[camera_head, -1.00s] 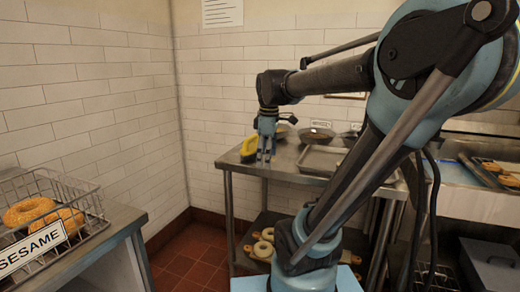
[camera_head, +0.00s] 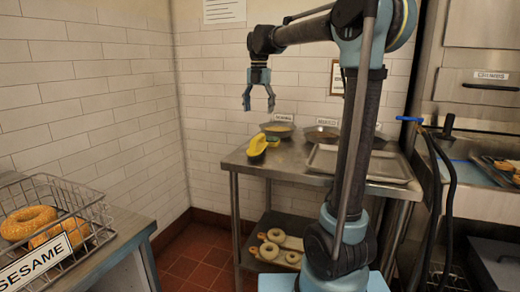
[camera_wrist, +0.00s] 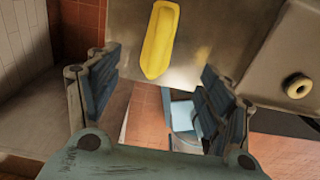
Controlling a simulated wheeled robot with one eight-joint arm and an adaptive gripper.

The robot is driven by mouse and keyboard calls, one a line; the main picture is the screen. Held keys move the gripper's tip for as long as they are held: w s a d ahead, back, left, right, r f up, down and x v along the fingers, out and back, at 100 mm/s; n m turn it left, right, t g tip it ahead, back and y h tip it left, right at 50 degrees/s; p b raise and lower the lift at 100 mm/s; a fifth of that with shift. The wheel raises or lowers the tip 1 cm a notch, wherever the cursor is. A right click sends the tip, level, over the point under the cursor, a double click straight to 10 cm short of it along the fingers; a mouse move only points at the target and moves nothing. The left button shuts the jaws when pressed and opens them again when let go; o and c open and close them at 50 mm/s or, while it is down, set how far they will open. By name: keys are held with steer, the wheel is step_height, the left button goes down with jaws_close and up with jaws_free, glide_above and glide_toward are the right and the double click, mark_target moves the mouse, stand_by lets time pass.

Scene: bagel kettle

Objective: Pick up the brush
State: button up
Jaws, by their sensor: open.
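The brush (camera_head: 258,146) has a yellow body with a dark part at its lower side in the head view. It lies near the left end of the steel table (camera_head: 232,160). In the wrist view its yellow top (camera_wrist: 160,40) shows lengthwise, ahead of and between the fingers. My gripper (camera_head: 258,108) is open and empty, pointing down above the brush with a clear gap. Its two fingers stand wide apart in the wrist view (camera_wrist: 160,70).
Bowls (camera_head: 278,128) and a metal tray (camera_head: 350,163) stand on the table to the right of the brush. Bagels (camera_head: 275,236) lie on the shelf below. A wire basket (camera_head: 95,225) with a SESAME sign stands on the left counter.

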glide_above(258, 147)
steer(key=f, duration=1.1)
steer(key=shift+w+d+f, duration=0.2)
steer(key=shift+w+f, duration=0.15)
steer(key=shift+f, duration=0.05)
steer(key=shift+a+f, duration=0.15)
steer(key=shift+f, duration=2.55)
steer(key=shift+c, duration=0.3)
steer(key=c, duration=1.3)
steer(key=shift+r, duration=0.15)
step_height(258, 147, up, 18)
